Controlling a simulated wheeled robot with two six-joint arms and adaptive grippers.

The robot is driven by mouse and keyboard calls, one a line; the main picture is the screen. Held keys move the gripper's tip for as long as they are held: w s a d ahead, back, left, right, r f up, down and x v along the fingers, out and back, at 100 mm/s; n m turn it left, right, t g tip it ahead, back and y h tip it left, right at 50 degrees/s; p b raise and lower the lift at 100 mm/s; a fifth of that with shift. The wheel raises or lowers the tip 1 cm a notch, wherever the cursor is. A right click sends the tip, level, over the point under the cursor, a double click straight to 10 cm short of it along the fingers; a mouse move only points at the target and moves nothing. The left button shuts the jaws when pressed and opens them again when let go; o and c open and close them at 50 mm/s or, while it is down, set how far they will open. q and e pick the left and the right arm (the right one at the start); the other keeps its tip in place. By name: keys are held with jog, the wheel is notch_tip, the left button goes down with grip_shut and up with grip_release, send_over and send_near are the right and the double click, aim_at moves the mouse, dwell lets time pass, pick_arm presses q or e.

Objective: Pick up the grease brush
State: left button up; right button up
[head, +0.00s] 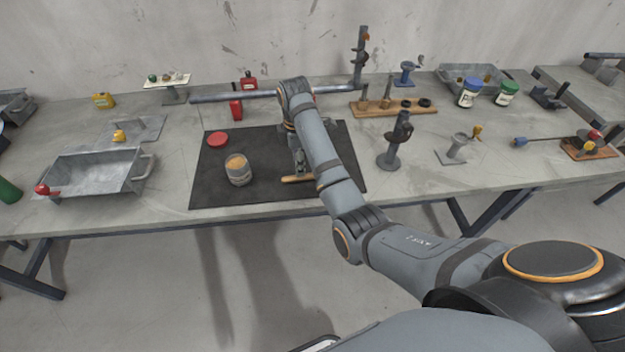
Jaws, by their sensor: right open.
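A tan wooden handle, which looks like the grease brush (291,180), lies on the black mat (262,199) near its front edge. Its right end is hidden behind my right arm, and I cannot make out the bristles. My right gripper (300,169) points down just behind and above the handle. It is open; I cannot tell whether its fingers touch the brush. My left gripper is not in view.
An open can (239,177) with tan contents stands on the mat left of the gripper, and a red lid (217,139) lies behind it. A metal tray (92,175) is at left. A long grey rod (235,96) is behind my arm. A dark stand (391,155) is at right.

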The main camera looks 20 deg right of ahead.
aim_at(308, 176)
jog(key=f, duration=0.2)
jog(key=f+p, duration=0.1)
jog(key=f, duration=0.1)
jog(key=shift+s, duration=0.25)
jog(key=shift+w+f, duration=0.1)
jog(key=shift+f, duration=0.35)
grip_shut()
